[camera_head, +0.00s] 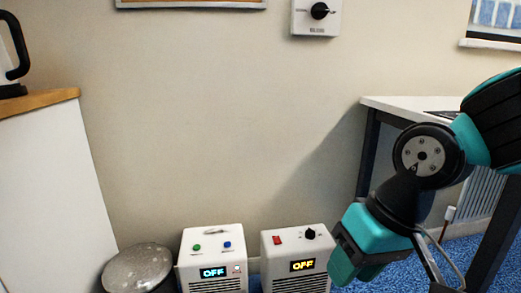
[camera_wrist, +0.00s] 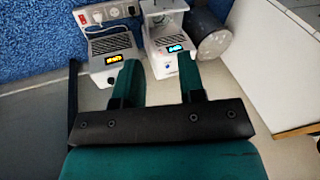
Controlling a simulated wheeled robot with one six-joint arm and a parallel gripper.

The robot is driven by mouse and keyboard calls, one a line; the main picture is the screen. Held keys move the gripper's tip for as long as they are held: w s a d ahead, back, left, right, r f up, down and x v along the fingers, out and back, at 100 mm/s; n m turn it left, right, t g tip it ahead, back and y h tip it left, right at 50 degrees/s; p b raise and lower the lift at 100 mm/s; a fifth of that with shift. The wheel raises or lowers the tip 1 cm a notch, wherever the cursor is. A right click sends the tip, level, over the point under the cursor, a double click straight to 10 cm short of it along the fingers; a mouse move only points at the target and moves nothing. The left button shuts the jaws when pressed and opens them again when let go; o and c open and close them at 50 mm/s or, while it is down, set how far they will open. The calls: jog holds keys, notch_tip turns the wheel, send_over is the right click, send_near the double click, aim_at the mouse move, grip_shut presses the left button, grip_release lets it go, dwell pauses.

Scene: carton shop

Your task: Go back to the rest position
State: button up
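My gripper (camera_head: 345,268) hangs at the lower right of the head view, in front of the wall and just right of a white box with a yellow OFF display (camera_head: 296,262). In the wrist view my gripper (camera_wrist: 158,72) has its two green fingers well apart, with nothing between them. Beyond the fingertips are the yellow-display box (camera_wrist: 108,48) and a second white box with a blue OFF display (camera_wrist: 165,35). This second box (camera_head: 212,252) stands left of the first in the head view. No contact between the fingers and either box can be made out.
A wall switch (camera_head: 316,16) is above. A socket strip (camera_wrist: 105,13) shows in the wrist view.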

jog(key=s+d+r+n+g, duration=0.1)
jog(key=s+d+r+n, duration=0.15)
jog(key=s, duration=0.65)
notch_tip(320, 180, up, 36)
jog(key=w+p, duration=0.1)
jog(key=p, duration=3.6)
jog(key=shift+r+n+y, duration=0.2)
jog(key=shift+n+y, duration=0.1)
jog(key=shift+n, duration=0.05)
jog(key=shift+a, duration=0.1)
